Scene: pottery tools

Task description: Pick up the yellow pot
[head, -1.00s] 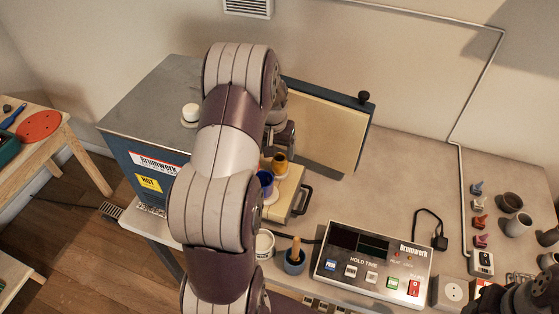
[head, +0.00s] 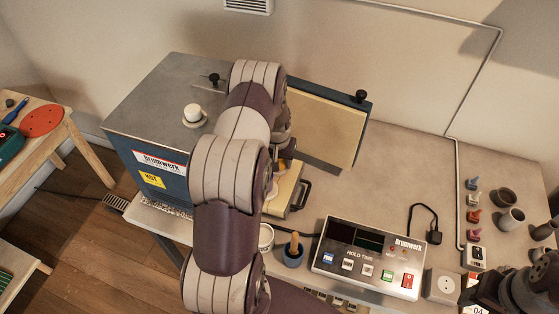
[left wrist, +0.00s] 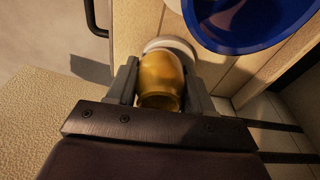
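The yellow pot (left wrist: 160,78) shows in the left wrist view with a glossy golden body, in front of a pale round disc (left wrist: 173,46). My left gripper (left wrist: 160,72) has one finger on each side of the pot. The fingers look apart, close to the pot's sides; I cannot see firm contact. In the head view my left arm covers most of the pot and gripper. Dark parts of my right arm show at the lower right of the head view; its fingers cannot be made out.
A blue vessel (left wrist: 245,22) is close beside the pot. The control box (head: 370,258) and a tool pot (head: 293,256) are in front. Several small pots stand at right.

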